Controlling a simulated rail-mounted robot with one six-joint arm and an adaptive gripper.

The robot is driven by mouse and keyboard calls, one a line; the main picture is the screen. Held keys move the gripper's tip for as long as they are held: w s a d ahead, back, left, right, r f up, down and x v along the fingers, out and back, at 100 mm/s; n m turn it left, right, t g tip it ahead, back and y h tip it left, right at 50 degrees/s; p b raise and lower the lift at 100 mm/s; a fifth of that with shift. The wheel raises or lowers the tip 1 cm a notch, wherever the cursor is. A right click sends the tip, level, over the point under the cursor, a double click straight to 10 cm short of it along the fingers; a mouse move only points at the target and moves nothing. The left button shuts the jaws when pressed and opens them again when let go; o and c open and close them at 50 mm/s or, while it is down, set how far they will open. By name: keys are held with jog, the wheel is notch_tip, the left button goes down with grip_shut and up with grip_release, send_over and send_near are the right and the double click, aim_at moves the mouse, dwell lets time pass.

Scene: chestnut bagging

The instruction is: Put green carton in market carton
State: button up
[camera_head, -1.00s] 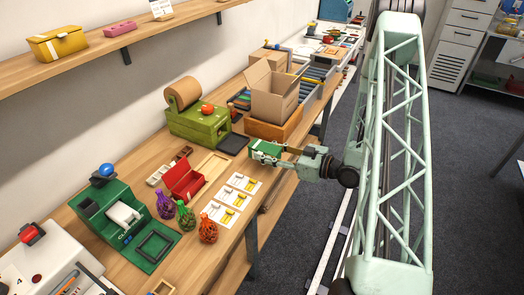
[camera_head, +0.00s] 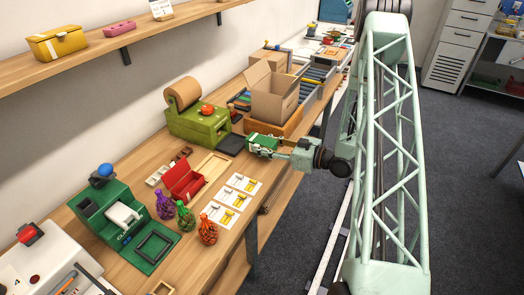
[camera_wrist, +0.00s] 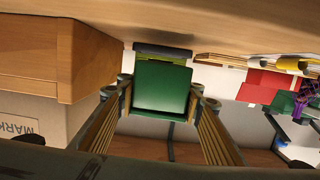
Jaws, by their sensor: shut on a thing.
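My gripper (camera_head: 266,145) is shut on the green carton (camera_head: 262,141), holding it near the front edge of the bench. In the wrist view the green carton (camera_wrist: 160,88) sits between both fingers of my gripper (camera_wrist: 161,95). The market carton (camera_head: 273,96) is an open cardboard box with raised flaps, standing in an orange-brown wooden tray (camera_head: 285,130). It lies just behind the held carton, apart from it. In the wrist view the market carton (camera_wrist: 50,115) shows part of its "MARK" lettering at the lower left. Its inside is mostly hidden.
A green machine with a brown roll (camera_head: 197,124) and a dark pad (camera_head: 231,144) stand left of the tray. A red open box (camera_head: 184,180), printed cards (camera_head: 232,196) and several small net bags (camera_head: 186,216) lie nearer. The floor (camera_head: 470,200) at right is clear.

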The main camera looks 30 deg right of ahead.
jog(key=shift+f+b, duration=0.3)
jog(key=shift+f, duration=1.25)
jog(key=shift+f, duration=0.1)
jog(key=o, duration=1.4)
jog(key=shift+p+v, duration=0.65)
jog(key=shift+v, duration=5.35)
jog(key=shift+o, duration=0.4)
